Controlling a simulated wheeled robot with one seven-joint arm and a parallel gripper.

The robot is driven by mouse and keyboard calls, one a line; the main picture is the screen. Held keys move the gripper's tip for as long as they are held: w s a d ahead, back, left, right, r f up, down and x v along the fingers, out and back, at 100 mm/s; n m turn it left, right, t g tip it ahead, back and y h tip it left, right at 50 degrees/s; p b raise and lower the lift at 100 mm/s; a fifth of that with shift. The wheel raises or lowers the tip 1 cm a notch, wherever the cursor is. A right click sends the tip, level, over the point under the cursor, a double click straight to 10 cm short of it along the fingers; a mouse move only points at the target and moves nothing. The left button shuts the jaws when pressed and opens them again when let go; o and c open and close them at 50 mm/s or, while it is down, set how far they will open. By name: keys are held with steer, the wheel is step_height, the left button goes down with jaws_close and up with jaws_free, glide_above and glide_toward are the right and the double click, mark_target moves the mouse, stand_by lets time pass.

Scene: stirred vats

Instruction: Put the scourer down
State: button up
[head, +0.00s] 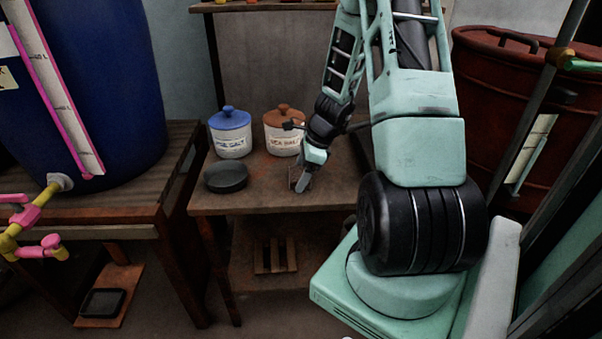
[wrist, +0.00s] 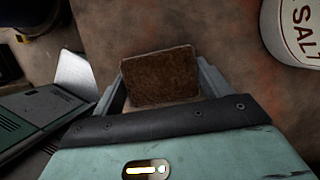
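The scourer (wrist: 160,77), a brown rough-faced block, sits between the two fingers of my gripper (wrist: 162,88) in the wrist view. The fingers lie against its left and right sides, so the gripper looks shut on it. In the head view my gripper (head: 300,182) points down low over the wooden table (head: 262,203), right of centre. The scourer is small and dark there, and I cannot tell whether its lower edge touches the table top.
A blue-lidded jar (head: 231,136) and a brown-lidded jar (head: 283,131) stand behind my gripper. A dark round dish (head: 226,177) sits at the table's left. A blue vat (head: 95,90) is left and a red-brown vat (head: 500,100) right. Table between dish and gripper is clear.

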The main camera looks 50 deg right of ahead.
steer(key=o, duration=0.4)
steer(key=shift+c, duration=0.2)
steer(key=p+v, duration=0.3)
steer(key=v, duration=0.9)
steer(key=w+a+r+n+g, duration=0.25)
steer(key=a+n, duration=0.55)
steer(key=a, duration=0.5)
steer(key=w+a+r+n+g, duration=0.1)
steer(key=a+r+n, duration=0.2)
steer(key=a+n, duration=0.8)
steer(key=s+a+r+n+h, duration=0.2)
steer(key=s+a+n, duration=1.4)
steer(key=a, duration=0.4)
steer(key=shift+s+r+n, duration=0.2)
steer(key=shift+s+n, duration=0.1)
steer(key=shift+n, duration=0.1)
